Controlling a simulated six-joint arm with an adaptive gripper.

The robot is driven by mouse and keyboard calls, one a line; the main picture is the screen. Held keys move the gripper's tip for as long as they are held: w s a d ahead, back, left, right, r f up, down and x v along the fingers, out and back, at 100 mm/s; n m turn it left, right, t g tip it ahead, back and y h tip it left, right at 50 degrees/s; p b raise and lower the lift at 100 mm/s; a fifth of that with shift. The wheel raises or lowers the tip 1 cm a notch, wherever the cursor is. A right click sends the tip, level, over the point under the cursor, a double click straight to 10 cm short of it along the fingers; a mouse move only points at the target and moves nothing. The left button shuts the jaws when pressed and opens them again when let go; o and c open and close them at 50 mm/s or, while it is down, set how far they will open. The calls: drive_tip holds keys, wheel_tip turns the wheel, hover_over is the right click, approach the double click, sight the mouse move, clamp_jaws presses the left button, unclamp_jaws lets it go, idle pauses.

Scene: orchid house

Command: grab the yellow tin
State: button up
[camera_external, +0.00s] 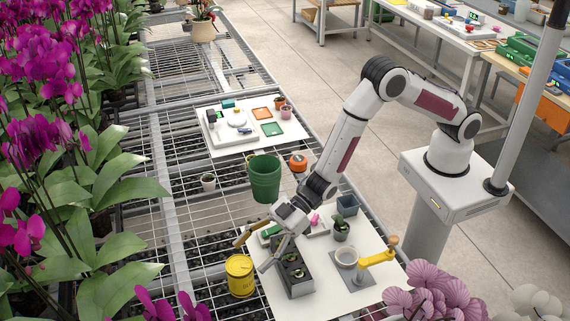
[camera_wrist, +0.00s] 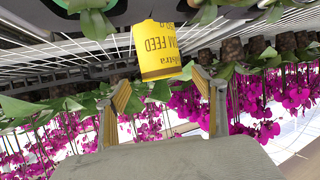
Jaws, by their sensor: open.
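The yellow tin (camera_external: 240,276) stands upright at the left edge of the white board on the wire bench. In the wrist view the yellow tin (camera_wrist: 160,50) shows upside down, with dark lettering, beyond and between the fingertips. My gripper (camera_external: 250,254) is open and empty, its two fingers spread. In the external view its fingertips are above and to the right of the tin. In the wrist view my gripper (camera_wrist: 161,82) has one finger on each side, with the tin apart from both.
A dark tray with small plants (camera_external: 293,272) stands close right of the tin. A green pot (camera_external: 264,180) stands behind my gripper. A yellow-handled tool (camera_external: 375,257) is on the board's right. Orchids (camera_external: 40,130) crowd the left side.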

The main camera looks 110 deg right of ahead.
sight(244, 261)
drive_tip(key=shift+w, duration=0.1)
drive_tip(key=shift+a+r+x, duration=0.1)
drive_tip(key=shift+x, duration=0.6)
drive_tip(key=shift+a+r+x, duration=0.1)
drive_tip(key=shift+x, duration=1.75)
drive_tip(key=shift+r, duration=0.1)
drive_tip(key=c, duration=1.5)
